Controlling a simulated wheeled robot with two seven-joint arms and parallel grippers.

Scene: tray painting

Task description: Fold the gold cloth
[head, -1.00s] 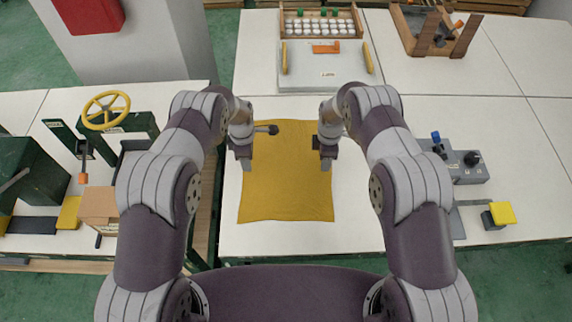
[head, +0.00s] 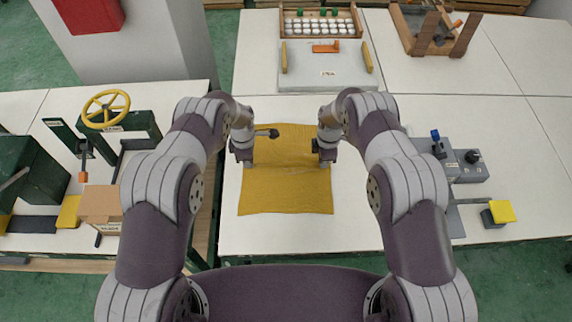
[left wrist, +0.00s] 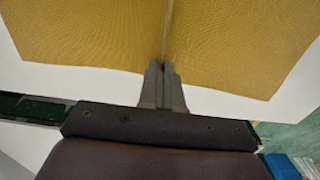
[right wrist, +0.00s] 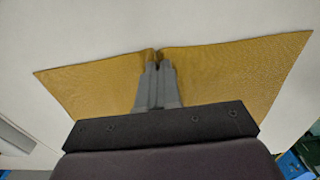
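The gold cloth (head: 286,193) lies on the white table between my two arms. Its near part is flat, and a low ridge runs across it between the grippers. My left gripper (head: 248,163) is at the cloth's left side. In the left wrist view its fingers (left wrist: 164,68) are shut on the cloth, which creases away from the tips. My right gripper (head: 325,163) is at the right side. In the right wrist view its fingers (right wrist: 158,62) are shut on a pinched edge of the cloth (right wrist: 230,72). The arms hide parts of the cloth's sides.
A grey board (head: 325,76) and a rack of white pieces (head: 320,28) stand beyond the cloth. A grey control box (head: 468,166) and a yellow-topped block (head: 502,212) are at the right. A cardboard box (head: 99,204) sits on the left bench. White table near the cloth is clear.

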